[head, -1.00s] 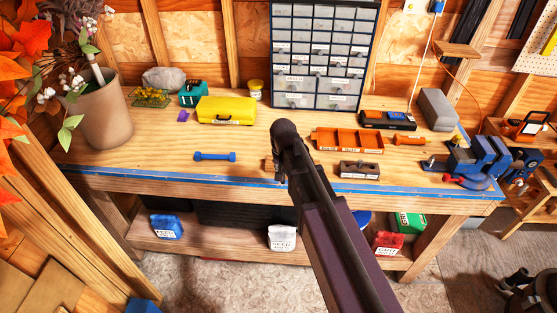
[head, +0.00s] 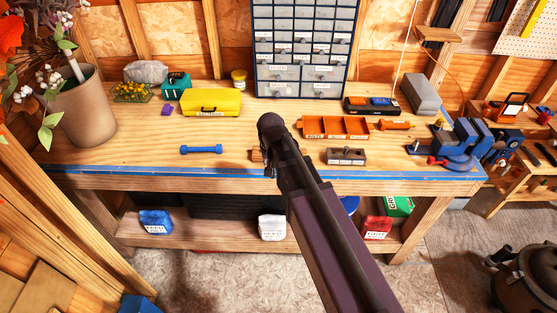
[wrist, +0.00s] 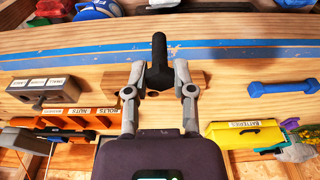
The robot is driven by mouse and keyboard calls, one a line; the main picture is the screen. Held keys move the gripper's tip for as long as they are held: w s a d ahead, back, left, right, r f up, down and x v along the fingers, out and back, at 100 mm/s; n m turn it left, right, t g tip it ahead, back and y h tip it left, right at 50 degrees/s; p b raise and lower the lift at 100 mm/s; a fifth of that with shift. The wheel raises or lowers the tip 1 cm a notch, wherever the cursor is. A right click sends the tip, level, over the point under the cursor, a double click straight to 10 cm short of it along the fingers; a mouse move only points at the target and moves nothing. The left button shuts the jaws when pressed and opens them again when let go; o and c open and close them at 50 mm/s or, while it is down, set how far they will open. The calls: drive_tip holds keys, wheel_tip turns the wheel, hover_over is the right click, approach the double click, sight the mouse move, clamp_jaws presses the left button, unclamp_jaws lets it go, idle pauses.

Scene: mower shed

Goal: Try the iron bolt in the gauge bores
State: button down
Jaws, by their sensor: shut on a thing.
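In the wrist view my gripper (wrist: 160,75) is shut on the dark iron bolt (wrist: 159,50), whose narrow shank points toward the bench's front edge. A wooden block (wrist: 118,76) with a dark hole lies behind the bolt; I cannot tell the gap between them. In the head view my gripper (head: 270,160) is in front of this block (head: 256,156), and my arm hides the bolt. The grey gauge block (head: 346,156), with labels and dark bores, stands right of my gripper. In the wrist view it is at left (wrist: 42,90).
An orange divided tray (head: 335,128) lies behind the gauge block. A blue dumbbell-shaped piece (head: 201,149) lies left, near a yellow case (head: 212,103). A blue vise (head: 458,143) is at the right end. Bench top left of the wooden block is mostly clear.

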drive_tip(key=shift+f+b, duration=1.95)
drive_tip(key=shift+f, duration=0.05)
drive_tip(key=shift+a, duration=0.1)
